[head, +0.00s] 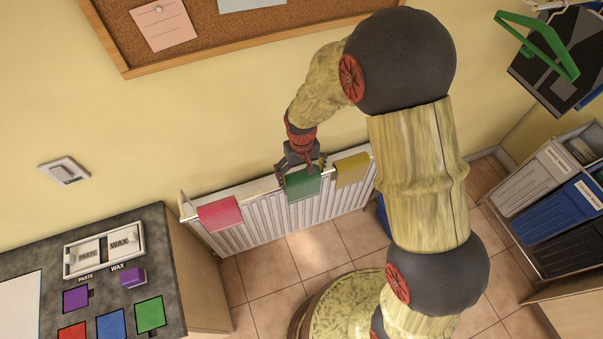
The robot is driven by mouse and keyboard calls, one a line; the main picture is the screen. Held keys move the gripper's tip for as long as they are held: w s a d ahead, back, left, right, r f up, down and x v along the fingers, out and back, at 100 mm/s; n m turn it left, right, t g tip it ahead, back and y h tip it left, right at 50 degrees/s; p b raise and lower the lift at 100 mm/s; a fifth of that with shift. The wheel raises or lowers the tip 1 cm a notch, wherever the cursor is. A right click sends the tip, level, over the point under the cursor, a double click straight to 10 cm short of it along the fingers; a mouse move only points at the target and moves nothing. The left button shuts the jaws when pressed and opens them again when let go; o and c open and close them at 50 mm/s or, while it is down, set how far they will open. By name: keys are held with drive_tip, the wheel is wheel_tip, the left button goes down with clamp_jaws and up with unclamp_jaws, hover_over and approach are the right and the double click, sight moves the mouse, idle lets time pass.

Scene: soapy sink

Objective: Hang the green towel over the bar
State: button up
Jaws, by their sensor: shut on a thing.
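The green towel (303,187) is at the bar (258,193) on top of the white radiator, between a red towel (220,214) and a yellow towel (351,170). Its visible front part hangs down before the radiator. My gripper (302,170) points down from above, right at the top of the green towel, and is shut on it. The gripper hides part of the towel's top edge and the bar there. I cannot tell how much of the towel lies behind the bar.
The white radiator (285,221) stands against the yellow wall. A dark worktop (180,240) with a tray (104,249), a purple block (133,277) and coloured squares is at lower left. Bins (572,209) stand at the right. A corkboard (215,38) is on the wall above.

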drive_tip(key=shift+f, duration=0.1)
drive_tip(key=o, duration=1.4)
wheel_tip(320, 180, up, 12)
